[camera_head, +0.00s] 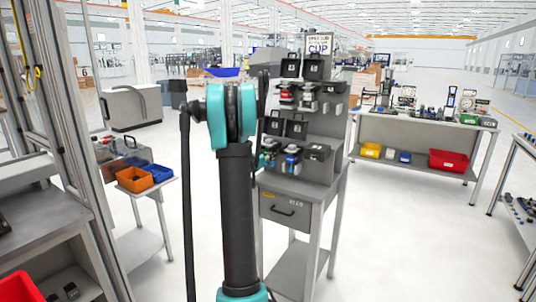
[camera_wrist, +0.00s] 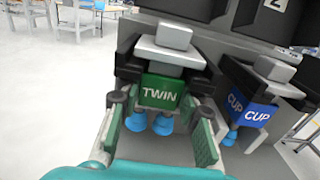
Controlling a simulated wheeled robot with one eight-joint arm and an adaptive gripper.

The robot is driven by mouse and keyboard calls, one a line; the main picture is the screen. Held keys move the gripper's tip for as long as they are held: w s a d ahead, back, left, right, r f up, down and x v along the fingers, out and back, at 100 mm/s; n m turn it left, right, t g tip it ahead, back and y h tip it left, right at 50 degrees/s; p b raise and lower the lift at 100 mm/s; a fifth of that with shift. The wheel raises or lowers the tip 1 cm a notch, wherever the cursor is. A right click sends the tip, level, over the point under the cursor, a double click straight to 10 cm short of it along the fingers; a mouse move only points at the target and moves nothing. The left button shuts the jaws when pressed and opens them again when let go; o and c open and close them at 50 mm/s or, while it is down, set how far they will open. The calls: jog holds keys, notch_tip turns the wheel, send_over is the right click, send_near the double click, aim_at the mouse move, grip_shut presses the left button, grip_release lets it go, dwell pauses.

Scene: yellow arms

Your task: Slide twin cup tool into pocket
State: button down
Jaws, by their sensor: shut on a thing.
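The twin cup tool (camera_wrist: 160,92) has a green block marked TWIN, a grey plate and stem on top, and two blue suction cups below. My gripper (camera_wrist: 160,112) is shut on it, with a green-padded finger at each side of the block. The black pocket (camera_wrist: 128,66) of the rack is right around the tool's upper part, with dark arms at left and right. How deep the tool sits in it I cannot tell. In the head view my own arm hides most of the gripper and the tool at the rack's lower left.
A blue CUP tool (camera_wrist: 256,112) hangs in the neighbouring pocket close on the right. The grey tool rack (camera_head: 336,128) holds more tools and black boxes above, over a stand with a drawer (camera_head: 285,212). A side table with an orange bin (camera_head: 135,180) stands at left.

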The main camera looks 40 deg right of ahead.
jog(key=shift+d+f, duration=0.1)
jog(key=shift+f, duration=0.3)
dwell(0.8)
jog(key=c, duration=1)
grip_release()
jog(key=v, duration=1.2)
